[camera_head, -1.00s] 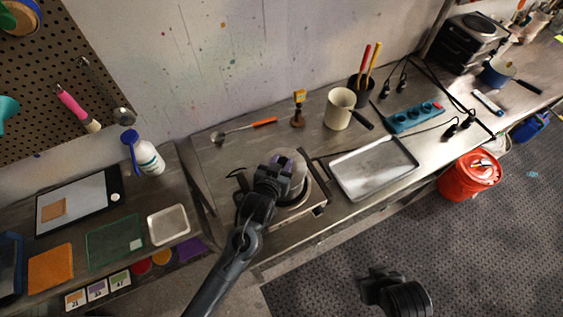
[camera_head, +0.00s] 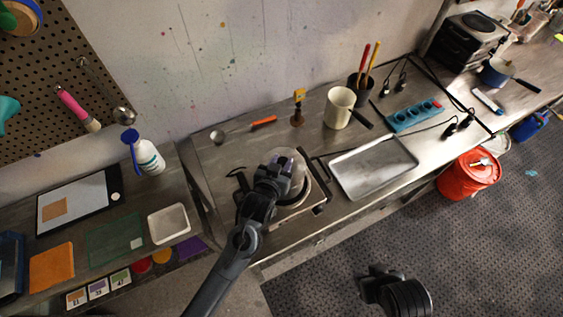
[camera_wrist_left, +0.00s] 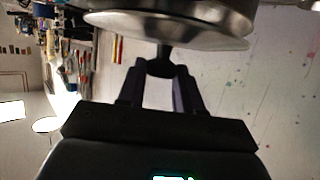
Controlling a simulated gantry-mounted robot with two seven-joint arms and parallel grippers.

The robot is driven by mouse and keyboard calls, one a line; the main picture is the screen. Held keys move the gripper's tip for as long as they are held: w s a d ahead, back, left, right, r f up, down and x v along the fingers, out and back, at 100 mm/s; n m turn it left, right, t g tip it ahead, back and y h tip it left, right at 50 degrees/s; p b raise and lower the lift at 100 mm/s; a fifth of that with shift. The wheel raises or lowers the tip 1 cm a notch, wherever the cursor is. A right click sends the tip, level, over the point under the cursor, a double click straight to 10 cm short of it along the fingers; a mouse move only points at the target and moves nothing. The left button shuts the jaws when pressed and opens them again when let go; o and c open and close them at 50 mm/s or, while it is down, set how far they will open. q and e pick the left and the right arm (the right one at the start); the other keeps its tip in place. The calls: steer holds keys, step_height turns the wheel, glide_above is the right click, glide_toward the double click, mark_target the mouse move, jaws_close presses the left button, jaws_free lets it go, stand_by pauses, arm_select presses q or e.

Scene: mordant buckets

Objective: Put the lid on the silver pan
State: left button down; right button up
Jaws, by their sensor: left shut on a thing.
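The silver pan (camera_head: 303,199) sits on a small hot plate at the front of the metal bench, partly hidden by my left arm. My left gripper (camera_head: 285,165) is over it. In the left wrist view, the gripper (camera_wrist_left: 160,75) is shut on the dark knob of the shiny round lid (camera_wrist_left: 165,31). Silver metal, seemingly the pan (camera_wrist_left: 225,8), shows just beyond the lid. I cannot tell whether the lid touches the rim. My right gripper (camera_head: 383,285) hangs over the floor in front of the bench; its fingers are not clear.
A metal tray (camera_head: 373,168) lies right of the hot plate. Behind are a cream mug (camera_head: 339,108), an orange-handled tool (camera_head: 263,122) and a blue power strip (camera_head: 413,115) with cables.

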arm_select(q)
steer(key=shift+f, duration=0.5)
stand_by(0.3)
steer(key=c, duration=0.7)
jaws_free()
steer(key=shift+o, duration=0.2)
steer(key=shift+s, duration=0.1)
steer(key=v, duration=1)
steer(key=shift+s+a+r+b, duration=0.1)
steer(key=shift+s+r+b, duration=0.05)
steer(key=shift+s+b, duration=0.2)
